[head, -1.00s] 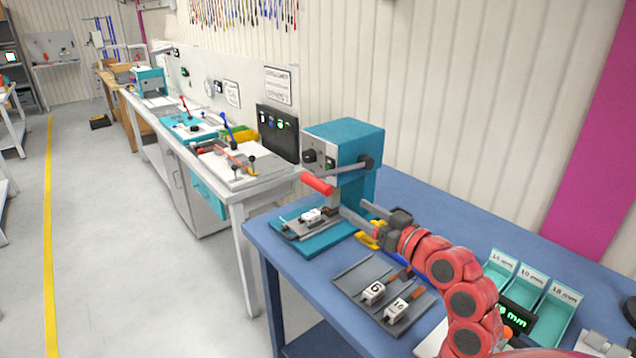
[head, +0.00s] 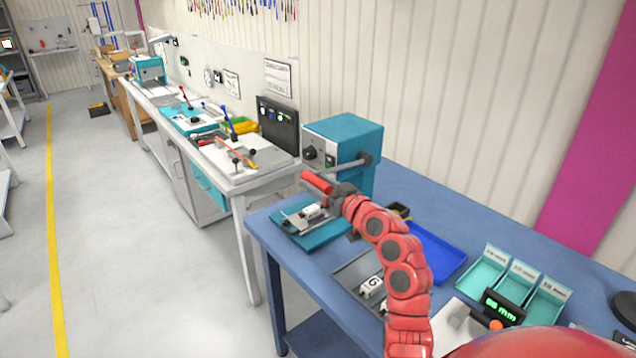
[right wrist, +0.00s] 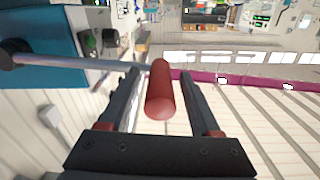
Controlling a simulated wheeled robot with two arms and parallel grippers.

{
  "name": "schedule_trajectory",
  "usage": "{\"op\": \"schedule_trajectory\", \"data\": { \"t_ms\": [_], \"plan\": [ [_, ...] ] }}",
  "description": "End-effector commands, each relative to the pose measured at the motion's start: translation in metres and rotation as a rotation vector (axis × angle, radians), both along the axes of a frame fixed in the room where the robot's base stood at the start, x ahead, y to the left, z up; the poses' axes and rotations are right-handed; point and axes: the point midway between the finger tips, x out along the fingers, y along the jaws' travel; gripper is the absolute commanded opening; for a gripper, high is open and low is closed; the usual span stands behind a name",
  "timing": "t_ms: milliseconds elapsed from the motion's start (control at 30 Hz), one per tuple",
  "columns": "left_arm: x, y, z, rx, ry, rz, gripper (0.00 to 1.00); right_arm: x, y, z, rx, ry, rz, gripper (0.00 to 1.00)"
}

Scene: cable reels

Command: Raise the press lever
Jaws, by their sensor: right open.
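The teal press (head: 345,140) stands at the back left of the blue table. Its grey lever runs from a pivot on the press's side to a red handle (head: 316,182) at the front, which also shows in the right wrist view (right wrist: 160,90). My right gripper (head: 334,189) is at the handle and open. In the right wrist view the red handle lies between the two dark fingers of my gripper (right wrist: 158,76), with a gap visible on each side. My left gripper is not in view.
A teal base plate with a small fixture (head: 312,212) lies below the handle. A blue tray (head: 436,254), a grey tray (head: 352,276) with a white block and teal labelled bins (head: 484,272) are on the table. A white workbench (head: 250,180) stands to the left.

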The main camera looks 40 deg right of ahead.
Motion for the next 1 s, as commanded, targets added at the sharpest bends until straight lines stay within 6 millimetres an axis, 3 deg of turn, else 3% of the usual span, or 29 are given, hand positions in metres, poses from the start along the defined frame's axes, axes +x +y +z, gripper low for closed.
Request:
{"op": "schedule_trajectory", "data": {
  "t_ms": [67,400,1000],
  "plan": [
    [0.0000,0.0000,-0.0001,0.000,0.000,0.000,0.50,-0.0002,-0.0001,0.0001,0.000,0.000,0.000,0.62],
    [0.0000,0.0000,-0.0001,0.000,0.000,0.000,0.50,-0.0004,-0.0003,0.0005,0.000,-0.001,0.000,0.01],
    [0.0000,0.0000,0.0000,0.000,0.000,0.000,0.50,-0.0006,-0.0003,0.0007,0.000,-0.001,0.000,0.00]
  ]
}}
